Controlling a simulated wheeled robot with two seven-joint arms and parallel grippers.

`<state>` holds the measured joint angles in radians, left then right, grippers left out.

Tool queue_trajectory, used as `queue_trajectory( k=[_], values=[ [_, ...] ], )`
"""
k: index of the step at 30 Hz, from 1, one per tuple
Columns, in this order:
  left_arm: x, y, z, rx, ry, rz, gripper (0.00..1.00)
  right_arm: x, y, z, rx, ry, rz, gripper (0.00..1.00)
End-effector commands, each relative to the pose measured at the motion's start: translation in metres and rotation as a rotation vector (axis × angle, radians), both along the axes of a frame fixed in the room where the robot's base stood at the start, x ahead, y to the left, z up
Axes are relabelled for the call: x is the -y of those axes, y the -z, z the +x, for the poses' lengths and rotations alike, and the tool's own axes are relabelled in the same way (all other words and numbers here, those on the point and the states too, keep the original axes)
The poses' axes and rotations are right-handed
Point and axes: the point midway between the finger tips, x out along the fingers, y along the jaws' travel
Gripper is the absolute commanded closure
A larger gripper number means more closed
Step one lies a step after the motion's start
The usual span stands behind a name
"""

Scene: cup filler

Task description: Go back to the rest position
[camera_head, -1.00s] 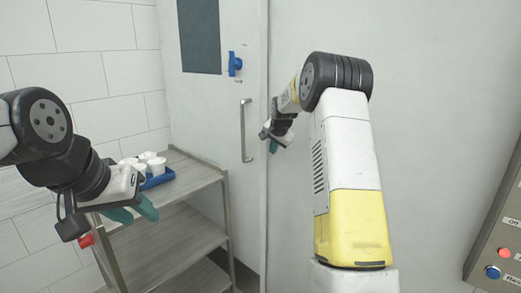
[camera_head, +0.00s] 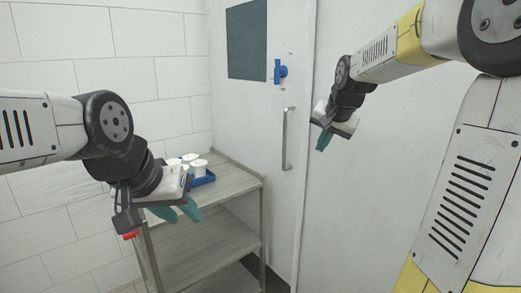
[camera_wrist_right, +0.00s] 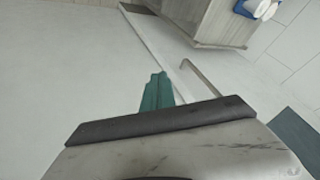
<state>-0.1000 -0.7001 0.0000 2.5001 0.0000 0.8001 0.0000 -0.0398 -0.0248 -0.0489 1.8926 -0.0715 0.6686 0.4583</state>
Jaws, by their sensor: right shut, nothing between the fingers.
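My left gripper (camera_head: 182,213) hangs at the left in the head view, with its teal fingers apart and nothing seen between them. It is in front of the steel shelf cart, below and in front of the cups. My right gripper (camera_head: 323,140) is in front of the pale wall, right of the door handle, its teal fingers pointing down. In the right wrist view its fingers (camera_wrist_right: 157,92) are together and empty.
Several white cups (camera_head: 199,166) stand in a blue tray (camera_head: 204,180) on the cart's top shelf (camera_head: 232,183). The door has a vertical handle (camera_head: 286,138), a blue latch (camera_head: 280,71) and a dark window (camera_head: 247,40). The cart's top corner also shows in the wrist view (camera_wrist_right: 205,20).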

Motion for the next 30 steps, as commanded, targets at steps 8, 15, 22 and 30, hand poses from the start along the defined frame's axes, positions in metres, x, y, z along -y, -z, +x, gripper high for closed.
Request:
queue_trajectory(
  k=[8,15,22,30],
  values=[
    [0.000,0.000,0.000,0.000,0.000,0.000,0.64,-0.030,0.004,-0.157,0.007,-0.268,-0.101,1.00],
    [0.000,0.000,0.000,0.000,0.000,0.000,0.64,-0.045,0.036,-0.244,0.012,-0.434,-0.169,1.00],
    [0.000,0.000,0.000,0.000,0.000,0.000,0.64,-0.049,0.047,-0.264,0.011,-0.478,-0.188,1.00],
    [0.000,0.000,0.000,0.000,0.000,0.000,0.64,-0.049,0.047,-0.263,0.011,-0.476,-0.187,1.00]
  ],
)
